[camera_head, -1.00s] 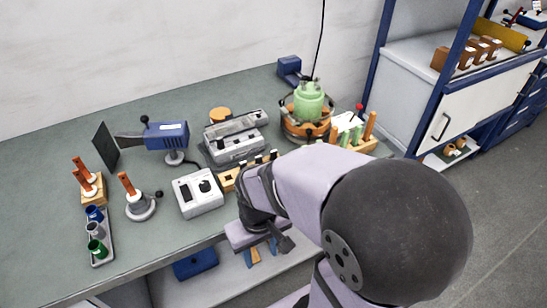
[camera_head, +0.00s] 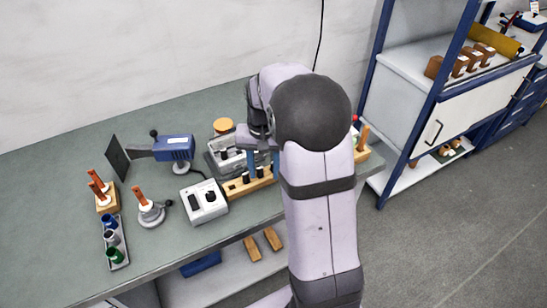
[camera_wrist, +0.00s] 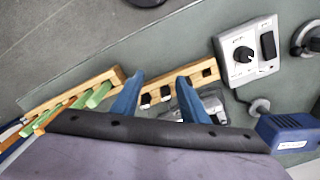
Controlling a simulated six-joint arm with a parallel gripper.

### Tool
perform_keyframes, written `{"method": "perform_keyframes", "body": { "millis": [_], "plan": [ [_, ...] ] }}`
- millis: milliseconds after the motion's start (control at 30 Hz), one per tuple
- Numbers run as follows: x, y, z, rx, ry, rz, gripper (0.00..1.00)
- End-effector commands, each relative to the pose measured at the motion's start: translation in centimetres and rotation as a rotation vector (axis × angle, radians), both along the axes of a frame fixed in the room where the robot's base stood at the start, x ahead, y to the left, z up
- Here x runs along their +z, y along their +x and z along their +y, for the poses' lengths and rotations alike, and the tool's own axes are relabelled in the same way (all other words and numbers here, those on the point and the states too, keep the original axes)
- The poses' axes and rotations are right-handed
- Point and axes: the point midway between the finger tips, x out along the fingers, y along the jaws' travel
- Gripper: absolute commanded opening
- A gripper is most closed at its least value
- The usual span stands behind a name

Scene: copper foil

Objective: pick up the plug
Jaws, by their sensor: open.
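A wooden rack (camera_head: 236,188) near the table's front edge holds several small dark pieces (camera_head: 245,177). I take one of these to be the plug, but cannot tell which. In the wrist view the rack (camera_wrist: 190,76) lies across the middle, with dark pieces (camera_wrist: 146,98) in it, two of them between my fingers. My gripper (camera_head: 263,168) has two blue fingers, apart and with nothing held. In the wrist view my gripper (camera_wrist: 159,80) has its fingertips over the rack. Whether the fingers touch anything cannot be told.
A grey control box (camera_head: 205,201) stands left of the rack, and a grey device (camera_head: 226,158) behind it. A second rack with green and orange sticks (camera_wrist: 75,98) is close on the other side. A blue tool (camera_head: 175,148) and a cup tray (camera_head: 117,258) stand farther left.

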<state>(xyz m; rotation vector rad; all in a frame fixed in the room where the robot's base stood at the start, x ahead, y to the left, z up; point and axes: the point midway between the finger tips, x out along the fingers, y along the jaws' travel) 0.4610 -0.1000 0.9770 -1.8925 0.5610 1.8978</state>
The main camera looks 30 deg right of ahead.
Motion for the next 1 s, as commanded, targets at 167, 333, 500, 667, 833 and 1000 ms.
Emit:
{"method": "perform_keyframes", "body": {
  "millis": [167,333,500,667,833,1000],
  "plan": [
    [2.0,3.2,-3.6,-0.140,0.000,0.001,0.40],
    [2.3,4.4,-5.2,-0.203,0.000,0.000,0.40],
    [2.2,4.6,-5.5,-0.213,0.000,0.000,0.40],
    [1.2,4.6,-5.4,-0.212,0.001,0.002,0.40],
    [0.2,4.6,-5.5,-0.211,0.000,-0.001,0.40],
    [-0.2,4.6,-5.5,-0.210,0.000,0.000,0.40]
  ]
}}
